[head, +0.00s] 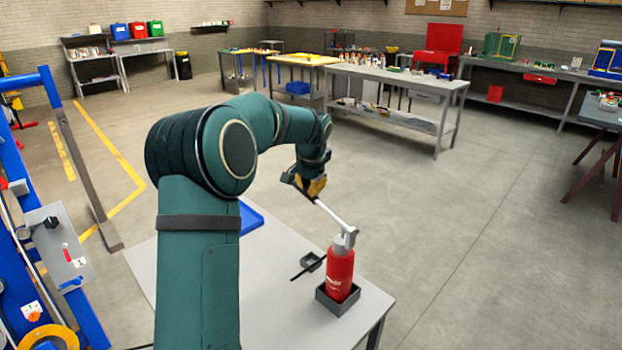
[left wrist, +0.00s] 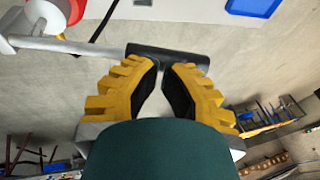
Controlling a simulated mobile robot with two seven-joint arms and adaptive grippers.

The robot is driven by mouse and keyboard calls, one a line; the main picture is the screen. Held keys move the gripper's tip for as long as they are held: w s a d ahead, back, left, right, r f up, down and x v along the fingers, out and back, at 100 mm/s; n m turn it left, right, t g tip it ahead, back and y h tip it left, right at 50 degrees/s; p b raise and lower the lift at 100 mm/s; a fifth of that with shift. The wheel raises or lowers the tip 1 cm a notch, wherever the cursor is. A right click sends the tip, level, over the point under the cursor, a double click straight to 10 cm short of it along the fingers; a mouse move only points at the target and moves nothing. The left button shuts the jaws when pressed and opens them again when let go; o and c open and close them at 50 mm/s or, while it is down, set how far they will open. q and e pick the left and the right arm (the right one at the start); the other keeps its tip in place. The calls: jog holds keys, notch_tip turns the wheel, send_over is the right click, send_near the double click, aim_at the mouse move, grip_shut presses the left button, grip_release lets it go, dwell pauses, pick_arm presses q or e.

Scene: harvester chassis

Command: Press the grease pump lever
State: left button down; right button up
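The red grease pump (head: 340,275) stands upright in a dark square holder on the table. Its pale lever (head: 332,216) slopes up and left from the pump's grey head to my left gripper (head: 314,188). In the left wrist view, the lever (left wrist: 70,45) comes in from the left and ends in a dark grip (left wrist: 180,53). My right gripper is not in view.
The light grey table (head: 265,280) carries a blue tray (head: 250,218), partly hidden by my arm, and a small dark holder (head: 312,262) beside the pump. A blue frame (head: 62,210) stands at the left. Floor beyond the table is clear up to the workbenches (head: 390,78).

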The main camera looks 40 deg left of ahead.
pick_arm(q)
notch_tip(320, 180, down, 8)
jog(key=a+h+p, duration=0.1)
jog(key=h+p, duration=0.2)
jog(key=h, duration=0.1)
jog(key=shift+a+g+p, duration=0.2)
jog(key=shift+g+p, duration=0.1)
jog(key=shift+p, duration=0.05)
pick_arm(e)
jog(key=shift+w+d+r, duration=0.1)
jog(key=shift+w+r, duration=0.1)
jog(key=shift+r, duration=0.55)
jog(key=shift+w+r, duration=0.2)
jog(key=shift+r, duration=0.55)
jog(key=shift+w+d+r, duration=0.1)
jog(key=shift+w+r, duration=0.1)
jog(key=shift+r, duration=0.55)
pick_arm(q)
jog(key=shift+s, duration=0.1)
